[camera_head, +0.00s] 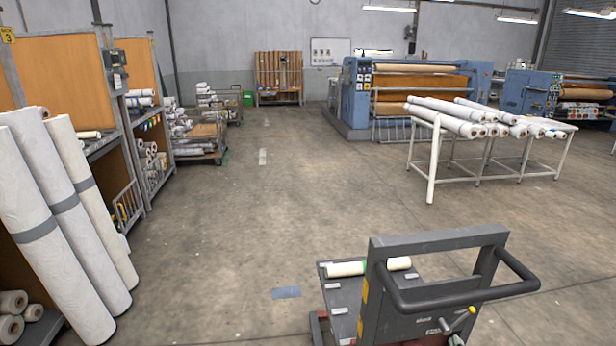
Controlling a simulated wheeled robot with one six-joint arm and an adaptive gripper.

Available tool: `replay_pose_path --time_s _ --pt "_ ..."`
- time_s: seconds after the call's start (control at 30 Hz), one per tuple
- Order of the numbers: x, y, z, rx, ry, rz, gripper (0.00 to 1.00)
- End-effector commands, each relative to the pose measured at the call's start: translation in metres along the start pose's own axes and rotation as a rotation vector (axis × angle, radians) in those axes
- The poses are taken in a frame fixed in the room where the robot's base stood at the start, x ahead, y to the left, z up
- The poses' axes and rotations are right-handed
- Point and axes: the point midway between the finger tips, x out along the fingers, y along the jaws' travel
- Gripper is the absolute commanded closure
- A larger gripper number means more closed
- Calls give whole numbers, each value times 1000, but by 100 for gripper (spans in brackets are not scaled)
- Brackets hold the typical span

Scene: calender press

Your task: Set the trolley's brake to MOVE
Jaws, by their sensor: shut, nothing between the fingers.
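The trolley (385,301) stands at the bottom right, cut off by the lower edge of the picture. It has a dark grey upright frame and a thick push handle (450,297) on the near side. A short lever with a yellow knob (471,311) sits on the panel below the handle, tilted up to the right. Small labels are beside it, too small to read, so I cannot tell the brake setting. My gripper is not in view.
A cream roll (346,269) lies on the trolley's deck. Tall wrapped rolls (48,225) lean on shelving at the left. A white table (431,165) with several rolls stands behind the trolley. A blue press (356,100) is farther back. The middle floor is clear.

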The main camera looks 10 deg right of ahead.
Motion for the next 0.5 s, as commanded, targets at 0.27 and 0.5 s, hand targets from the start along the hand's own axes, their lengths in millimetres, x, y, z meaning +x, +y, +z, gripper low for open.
replay_pose_path --time_s 0.27,0.5 --pt "-69 -79 18 135 76 -59 100" --pt "-143 -128 34 275 139 -115 100"
